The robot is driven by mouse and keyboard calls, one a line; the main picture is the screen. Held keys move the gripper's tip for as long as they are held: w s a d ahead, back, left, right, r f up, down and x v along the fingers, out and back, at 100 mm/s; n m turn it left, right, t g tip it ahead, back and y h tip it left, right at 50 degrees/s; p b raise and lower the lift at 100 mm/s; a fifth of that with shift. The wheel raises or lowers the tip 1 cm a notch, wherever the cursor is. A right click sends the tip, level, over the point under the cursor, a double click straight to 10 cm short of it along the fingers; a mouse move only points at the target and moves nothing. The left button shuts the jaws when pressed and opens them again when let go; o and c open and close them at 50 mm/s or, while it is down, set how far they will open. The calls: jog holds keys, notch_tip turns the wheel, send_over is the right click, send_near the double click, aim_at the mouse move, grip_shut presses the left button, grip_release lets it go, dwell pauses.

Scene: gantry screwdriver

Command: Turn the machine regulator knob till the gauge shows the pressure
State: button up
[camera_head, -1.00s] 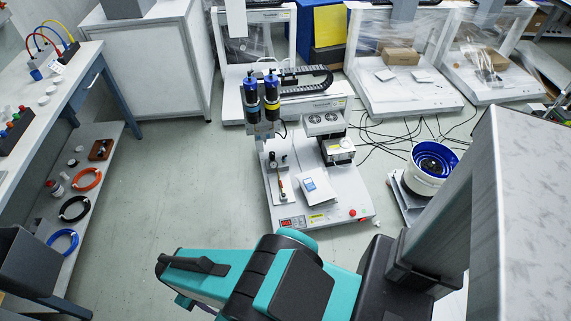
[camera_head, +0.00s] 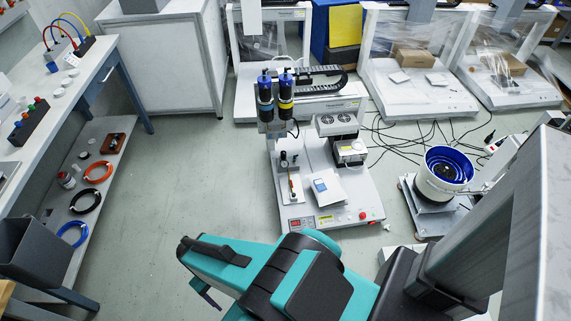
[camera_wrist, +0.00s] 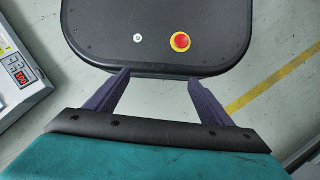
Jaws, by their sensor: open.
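The screwdriver machine (camera_head: 335,203) stands ahead of me in the head view, with two blue-topped screwdriver units (camera_head: 275,92) on its gantry. A small round gauge or knob (camera_head: 288,157) shows on a fitting at its left side; its reading is too small to tell. A red digital display (camera_head: 301,224) is on its front edge, and it also shows at the left of the wrist view (camera_wrist: 22,76). My gripper (camera_wrist: 158,82) is open and empty in the wrist view, its two dark fingers apart above my own base. It is away from the machine.
A workbench (camera_head: 92,82) with a lower shelf (camera_head: 84,225) of coiled hoses runs along the left. A blue-and-white bowl feeder (camera_head: 445,174) stands right of the machine. Black cables (camera_head: 437,131) lie on the floor behind it. Floor left of the machine (camera_head: 190,180) is clear.

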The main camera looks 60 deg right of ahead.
jog(key=o, duration=0.6)
jog(key=w+f+m+b, duration=0.1)
jog(key=w+a+f+m+t+y+b, duration=0.1)
jog(key=shift+w+a+f, duration=0.25)
jog(key=shift+w, duration=0.1)
jog(key=shift+c, duration=0.2)
jog(key=w+d+f+m+t+y+b, duration=0.1)
jog(key=w+d+f+m+t+b, duration=0.15)
jog(key=w+m, duration=0.3)
jog(key=w+d+f+m+t+y+b, duration=0.1)
jog(key=w+d+f+m+t+b, duration=0.1)
jog(key=w+d+f+m+b, duration=0.3)
jog(key=w+d+m+t+h+b, duration=0.1)
jog(key=w+d+m+t+b, duration=0.55)
jog(key=w+d+m, duration=0.6)
jog(key=s+d+m+t+h+b, duration=0.3)
jog(key=d+m+h+b, duration=0.35)
jog(key=d, duration=1.45)
jog(key=s+d+m+g+h+b, duration=0.1)
jog(key=s+d+m+h+b, duration=0.1)
jog(key=s+d+m, duration=0.4)
jog(key=s+d+r+m+h+b, duration=0.1)
jog(key=s+d+m+h+b, duration=0.2)
jog(key=d, duration=1.1)
jog(key=s+m+b, duration=0.2)
jog(key=s+m, duration=0.1)
jog(key=m, duration=0.1)
jog(key=shift+s+d+g, duration=0.15)
jog(key=shift+d+g, duration=0.15)
jog(key=shift+g, duration=0.1)
